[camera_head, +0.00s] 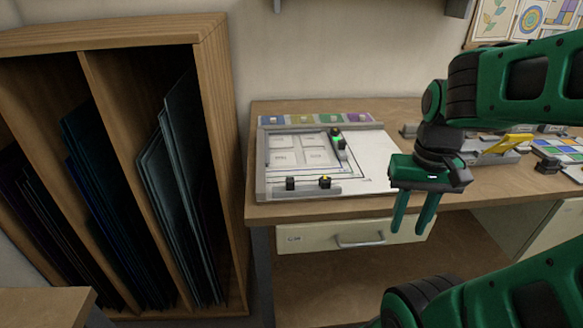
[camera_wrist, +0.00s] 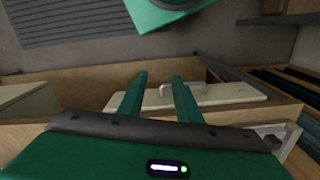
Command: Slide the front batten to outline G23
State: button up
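The front batten (camera_head: 306,191) is a pale grey bar along the front edge of the white jig board (camera_head: 375,158). It carries a black knob (camera_head: 290,183) and a black knob with a yellow mark (camera_head: 325,182). A second batten (camera_head: 341,150) with green-marked black parts runs along the right of the small panels. Printed outlines show on the board, but their labels are too small to read, so I cannot pick out G23. My gripper (camera_head: 411,228) is open and empty, fingers down, in front of the table edge, right of the front batten. Its fingers also show in the wrist view (camera_wrist: 160,80).
A drawer (camera_head: 325,237) with a metal handle sits below the table top (camera_head: 300,211). Coloured squares (camera_head: 315,118) line the board's back edge. Right of my arm are a grey tool with a yellow lever (camera_head: 510,144) and colour tiles (camera_head: 555,150). A wooden sheet rack (camera_head: 222,130) stands left.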

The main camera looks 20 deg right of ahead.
jog(key=shift+o, duration=0.4)
jog(key=shift+d, duration=0.1)
jog(key=shift+o, duration=0.2)
jog(key=shift+s+r, duration=0.2)
jog(key=shift+r, duration=0.05)
notch_tip(320, 180, up, 11)
jog(key=n, duration=0.3)
send_over(290, 178)
jog(key=f, duration=1)
jog(key=shift+s+f, duration=0.15)
jog(key=shift+s, duration=0.05)
jog(key=shift+c, duration=0.6)
grip_shut()
jog(key=shift+w, duration=0.1)
